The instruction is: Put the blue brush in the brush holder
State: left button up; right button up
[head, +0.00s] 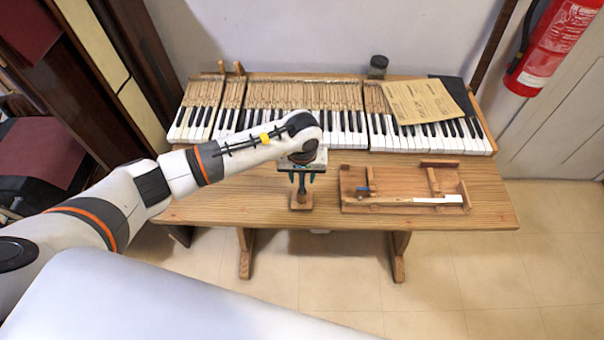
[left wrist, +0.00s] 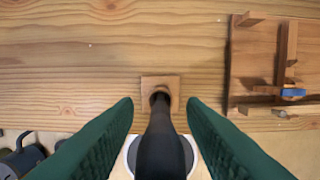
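A small square wooden block, which looks like the brush holder (head: 300,206), stands near the table's front edge. It also shows in the left wrist view (left wrist: 147,84). A dark upright shaft, probably the brush (head: 301,190), stands with its lower end at the block's hole. It looks nearly black in the left wrist view (left wrist: 160,140). My left gripper (head: 302,177) is above the block, its two green fingers apart on either side of the shaft with gaps showing. The shaft's upper part is hidden in the head view. My right gripper is not in view.
A wooden tray (head: 395,207) to the right holds wooden pieces, a small blue item (left wrist: 293,92) and a white key (head: 438,198). Piano keyboard sections (head: 335,140) line the back, with papers (head: 420,101) and a jar (head: 378,66). The table's left front is clear.

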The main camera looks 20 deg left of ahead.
pick_arm(q)
notch_tip(320, 180, up, 12)
jog(key=s+b, duration=0.1)
jog(key=b, duration=0.2)
jog(key=shift+s+d+b, duration=0.15)
jog(key=shift+d+b, duration=0.1)
jog(key=shift+b, duration=0.15)
